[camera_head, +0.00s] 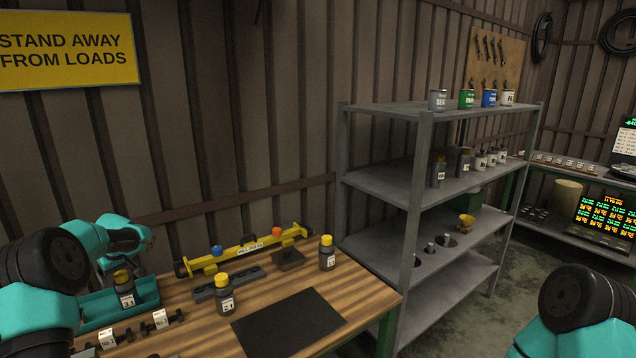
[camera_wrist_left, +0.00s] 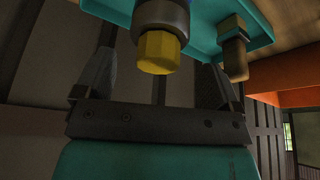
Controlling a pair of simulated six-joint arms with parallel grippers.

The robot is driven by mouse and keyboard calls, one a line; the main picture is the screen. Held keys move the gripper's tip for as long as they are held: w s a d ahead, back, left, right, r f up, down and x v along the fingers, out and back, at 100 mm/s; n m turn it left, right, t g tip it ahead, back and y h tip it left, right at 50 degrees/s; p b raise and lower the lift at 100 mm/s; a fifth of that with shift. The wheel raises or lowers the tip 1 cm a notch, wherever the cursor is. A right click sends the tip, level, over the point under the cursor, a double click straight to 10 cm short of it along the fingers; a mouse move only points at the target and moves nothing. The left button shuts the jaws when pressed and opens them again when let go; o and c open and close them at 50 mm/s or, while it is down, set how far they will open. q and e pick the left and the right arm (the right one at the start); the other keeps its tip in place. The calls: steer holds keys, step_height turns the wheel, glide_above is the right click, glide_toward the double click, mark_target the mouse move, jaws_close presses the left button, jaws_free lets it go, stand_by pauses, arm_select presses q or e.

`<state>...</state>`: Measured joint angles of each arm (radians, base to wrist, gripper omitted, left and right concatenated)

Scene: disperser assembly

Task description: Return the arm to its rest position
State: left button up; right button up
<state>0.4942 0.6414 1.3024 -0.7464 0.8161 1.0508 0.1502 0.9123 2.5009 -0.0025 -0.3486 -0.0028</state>
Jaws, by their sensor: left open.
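My left arm reaches in from the left in the head view and bends over the teal tray (camera_head: 90,312) at the table's left. In the left wrist view my left gripper (camera_wrist_left: 158,62) is open, with its two dark fingers spread apart. A bottle with a yellow cap (camera_wrist_left: 158,50) shows between and beyond the fingers, apart from both. The head view has a yellow-capped bottle labelled 3.1 (camera_head: 124,290) upright in the tray. My right arm shows only at the lower right, and its gripper is out of view.
A yellow beam (camera_head: 215,257) lies along the table's back. Bottles 2.1 (camera_head: 224,297) and 1.1 (camera_head: 327,255) stand upright near it. Dark small parts (camera_head: 108,340) lie at front left. A black mat (camera_head: 288,322) is bare. A metal shelf (camera_head: 440,112) stands to the right.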

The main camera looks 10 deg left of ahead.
arm_select(q)
steer(key=s+d, duration=0.6)
steer(key=d, duration=0.1)
steer(key=shift+r, duration=0.45)
stand_by(1.1)
